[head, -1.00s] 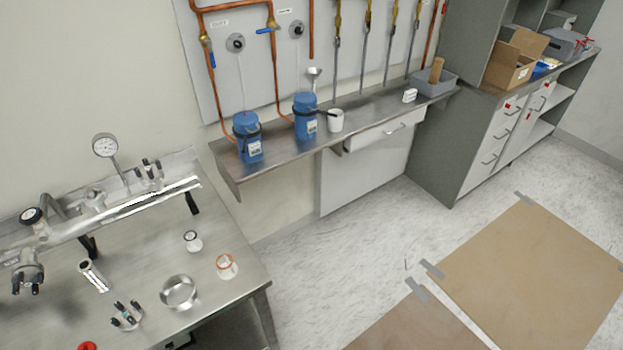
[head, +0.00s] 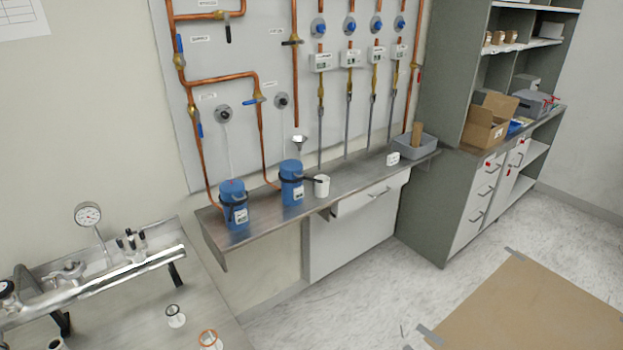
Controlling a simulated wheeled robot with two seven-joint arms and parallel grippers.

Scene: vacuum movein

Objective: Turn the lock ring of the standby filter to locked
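Two blue filter housings stand on the metal wall shelf, each with a dark ring around it: a left one (head: 234,206) and a right one (head: 291,184). A dark handle sticks out to the right from the right one, toward a white cup. I cannot tell from here which one is the standby filter, or how either lock ring is set. Copper pipes with blue-handled valves run down the panel behind them. Neither of my grippers is in view.
The wall shelf (head: 259,222) also holds a white cup (head: 322,186), a small white box (head: 392,159) and a grey bin (head: 414,147). A metal workbench (head: 135,319) with a pipe assembly and gauge (head: 88,215) stands at the left. The floor (head: 345,290) before the shelf is clear.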

